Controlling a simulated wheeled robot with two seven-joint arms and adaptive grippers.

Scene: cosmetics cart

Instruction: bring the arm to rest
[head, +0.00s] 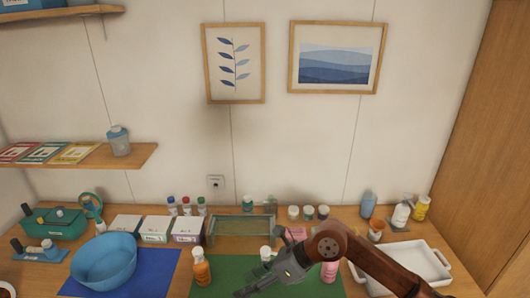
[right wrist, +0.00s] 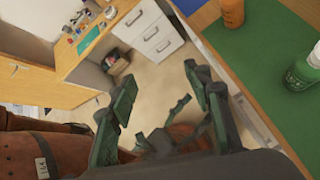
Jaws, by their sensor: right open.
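My right arm (head: 372,262) comes in from the lower right of the head view and reaches over the front of the table. My right gripper (head: 250,289) hangs over the green mat (head: 225,274), pointing to the lower left. In the right wrist view the fingers of the gripper (right wrist: 163,100) are spread apart with nothing between them, and the floor shows beyond. My left gripper is not in view.
An orange bottle (head: 201,268) stands left of the gripper, and a green bottle (right wrist: 303,70) shows in the right wrist view. A pink bottle (head: 329,271) is partly behind my arm. A white tray (head: 440,269) lies at right, a blue bowl (head: 104,262) at left.

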